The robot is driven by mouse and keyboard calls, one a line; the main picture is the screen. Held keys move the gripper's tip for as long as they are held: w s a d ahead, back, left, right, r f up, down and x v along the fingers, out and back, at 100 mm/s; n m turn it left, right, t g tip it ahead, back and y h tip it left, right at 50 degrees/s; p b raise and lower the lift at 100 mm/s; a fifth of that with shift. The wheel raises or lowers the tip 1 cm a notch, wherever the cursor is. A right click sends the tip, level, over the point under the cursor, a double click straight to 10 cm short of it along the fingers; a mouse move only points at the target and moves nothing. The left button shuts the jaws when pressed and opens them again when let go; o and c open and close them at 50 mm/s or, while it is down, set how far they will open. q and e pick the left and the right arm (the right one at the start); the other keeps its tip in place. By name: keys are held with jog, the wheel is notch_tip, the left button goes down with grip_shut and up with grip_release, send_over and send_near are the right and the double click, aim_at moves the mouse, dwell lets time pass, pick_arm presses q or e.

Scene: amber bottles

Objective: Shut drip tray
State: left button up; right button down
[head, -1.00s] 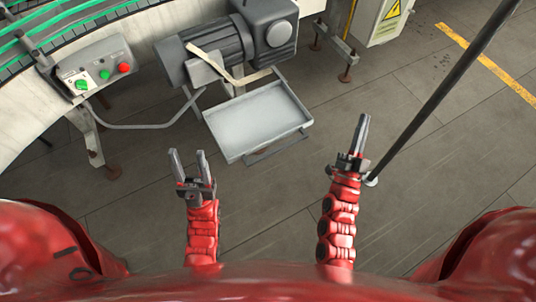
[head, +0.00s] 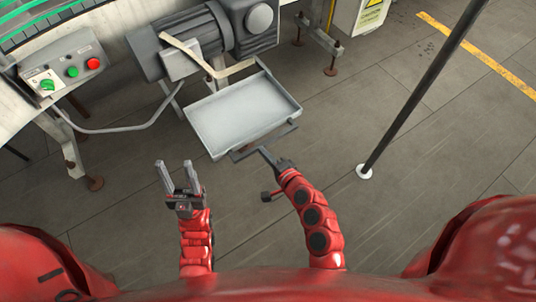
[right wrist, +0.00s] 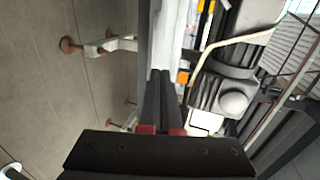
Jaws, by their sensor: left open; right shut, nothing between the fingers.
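The drip tray (head: 240,112) is a shallow grey rectangular tray that sticks out below the motor, with its open top facing up. A dark handle bar (head: 287,132) runs along its front edge. My right gripper (head: 264,151) is shut and empty, its fingertips at the handle bar; I cannot tell whether they touch it. In the right wrist view the shut fingers (right wrist: 160,98) point at the pale tray edge (right wrist: 167,35). My left gripper (head: 176,172) is open and empty, to the left of the tray's front and apart from it.
The grey motor (head: 187,45) sits above and behind the tray. A control box (head: 62,68) with red and green buttons is at the left. A dark pole (head: 420,95) stands on the floor at the right. The floor between is clear.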

aim_at(250, 137)
jog(key=x, duration=0.5)
jog(key=shift+w+a, duration=0.15)
jog(key=shift+w, duration=0.25)
jog(key=shift+w+a, duration=0.1)
jog(key=shift+w+a+f, duration=0.1)
jog(key=shift+w+a, duration=0.05)
jog(key=shift+w, duration=0.15)
jog(key=w+a, duration=0.1)
jog(key=w, duration=0.2)
jog(key=w+a+b, duration=0.1)
jog(key=w+a, duration=0.1)
jog(key=w, duration=0.1)
jog(key=w+a, duration=0.2)
jog(key=shift+w+a+f, duration=0.1)
jog(key=shift+w, duration=0.3)
jog(key=w+a+b, duration=0.1)
jog(key=w, duration=0.2)
jog(key=w+a+b, duration=0.3)
jog(key=w+a, duration=0.1)
jog(key=w, duration=0.1)
jog(key=shift+w+b, duration=0.35)
jog(key=shift+b, duration=0.05)
jog(key=shift+w+a, duration=0.15)
jog(key=shift+w, duration=0.15)
jog(key=shift+r, duration=0.3)
